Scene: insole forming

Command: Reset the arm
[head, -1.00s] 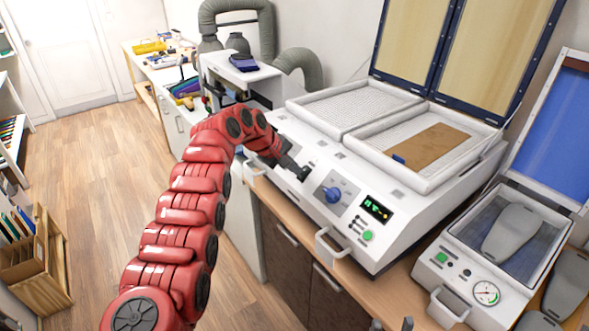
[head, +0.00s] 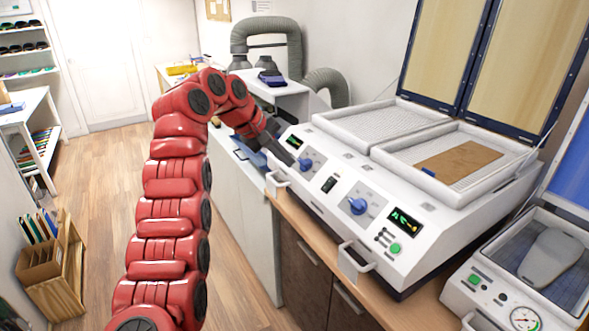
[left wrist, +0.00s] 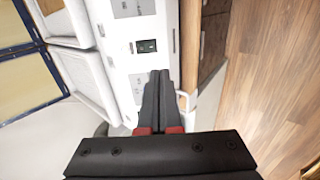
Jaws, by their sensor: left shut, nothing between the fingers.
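My left arm is red and reaches in from the lower left of the head view. Its dark left gripper (head: 290,160) is at the left end of the white heating machine's front panel (head: 330,190), near a blue knob (head: 312,161). In the left wrist view the left gripper (left wrist: 160,75) has its black fingers together, with nothing between them, in front of the panel. I cannot tell whether the fingertips touch the panel. My right gripper is not in view.
The machine's lid (head: 470,60) stands open. A brown sheet (head: 458,162) lies in its right tray. A second white machine (head: 490,290) with a gauge and a grey insole form (head: 550,258) is at the lower right. Open wooden floor (head: 110,190) lies to the left.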

